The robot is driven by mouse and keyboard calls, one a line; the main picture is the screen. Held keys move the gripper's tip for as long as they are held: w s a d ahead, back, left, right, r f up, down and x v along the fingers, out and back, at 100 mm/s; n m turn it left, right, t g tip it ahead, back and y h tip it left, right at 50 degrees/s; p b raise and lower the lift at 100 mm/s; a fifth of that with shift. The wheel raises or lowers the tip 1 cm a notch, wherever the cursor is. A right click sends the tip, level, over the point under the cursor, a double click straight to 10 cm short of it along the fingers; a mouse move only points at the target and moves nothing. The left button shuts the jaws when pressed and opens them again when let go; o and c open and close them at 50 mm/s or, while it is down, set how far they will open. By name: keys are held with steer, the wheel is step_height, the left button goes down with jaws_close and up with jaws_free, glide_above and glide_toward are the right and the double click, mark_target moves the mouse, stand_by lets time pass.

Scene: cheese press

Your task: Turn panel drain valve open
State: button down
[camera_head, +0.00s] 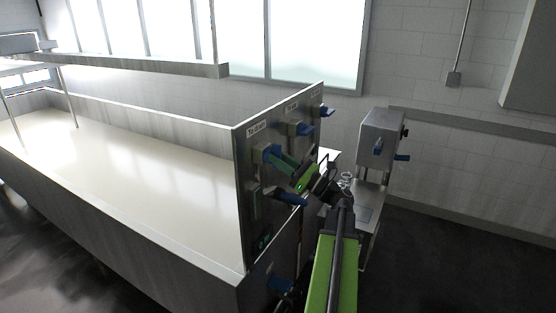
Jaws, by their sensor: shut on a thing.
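The upright grey panel (245,200) stands at the end of the long vat and carries several blue-handled valves. The drain valve (268,153) is at its upper left, below a small label that seems to read "To drain". Its handle slopes down and right from the valve body. My gripper (299,175), dark with green parts, reaches in from the lower right and is shut on the outer end of this handle. The fingers hide the handle's tip.
Two more blue valve handles (302,129) (327,112) sit farther along the panel's top. Another blue handle (290,198) lies just below my gripper. A grey box (381,134) with blue handles stands behind, to the right. The floor at right is clear.

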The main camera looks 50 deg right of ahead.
steer(key=shift+m+h, duration=0.4)
steer(key=shift+m, duration=0.1)
steer(key=c, duration=1.5)
jaws_free()
steer(key=shift+o, duration=0.2)
steer(key=b+v, duration=0.6)
steer(key=v, duration=1.1)
steer(key=shift+s+f+b, duration=0.15)
steer(key=shift+f+b, duration=0.1)
steer(key=shift+b, duration=0.1)
